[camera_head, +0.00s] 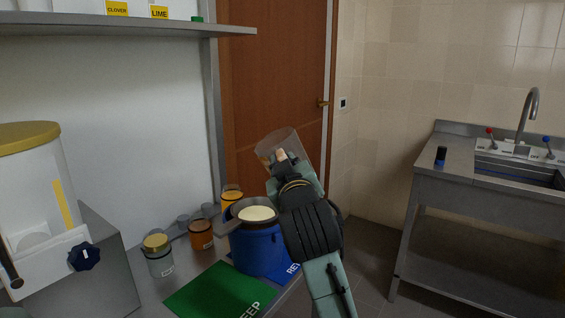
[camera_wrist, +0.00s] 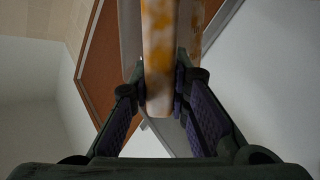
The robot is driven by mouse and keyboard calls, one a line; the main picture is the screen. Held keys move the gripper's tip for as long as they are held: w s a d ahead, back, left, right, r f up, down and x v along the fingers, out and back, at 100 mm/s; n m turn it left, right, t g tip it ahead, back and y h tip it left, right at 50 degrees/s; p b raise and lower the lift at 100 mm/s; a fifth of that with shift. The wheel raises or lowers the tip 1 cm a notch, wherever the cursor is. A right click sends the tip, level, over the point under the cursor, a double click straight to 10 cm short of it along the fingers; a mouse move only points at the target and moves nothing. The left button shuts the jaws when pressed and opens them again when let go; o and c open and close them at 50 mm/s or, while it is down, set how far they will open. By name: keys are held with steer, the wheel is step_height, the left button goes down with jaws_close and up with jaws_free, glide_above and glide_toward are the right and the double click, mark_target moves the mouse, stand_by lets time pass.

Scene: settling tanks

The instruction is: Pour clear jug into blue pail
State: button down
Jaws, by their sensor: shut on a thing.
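The clear jug (camera_head: 277,142) is up in the air above and slightly right of the blue pail, tilted, with a trace of amber on its wall. My gripper (camera_head: 283,163) is shut on its handle; the wrist view shows the pale handle (camera_wrist: 158,60), smeared with orange, between my fingers (camera_wrist: 160,95). The blue pail (camera_head: 258,250) stands upright on the bench. My arm hides the pail's right side. I cannot see any stream from the jug.
A green mat (camera_head: 215,294) lies in front of the pail and a blue mat (camera_head: 289,276) beneath it. Several jars, including an amber one (camera_head: 201,235), stand left of the pail. A white tank (camera_head: 35,185) is at far left. A sink bench (camera_head: 470,180) stands right.

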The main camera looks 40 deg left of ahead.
steer(key=m, duration=0.2)
steer(key=r+m, duration=0.1)
steer(key=m, duration=0.2)
steer(key=shift+w+d+r, duration=0.1)
steer(key=shift+w+d, duration=0.05)
steer(key=shift+w, duration=0.05)
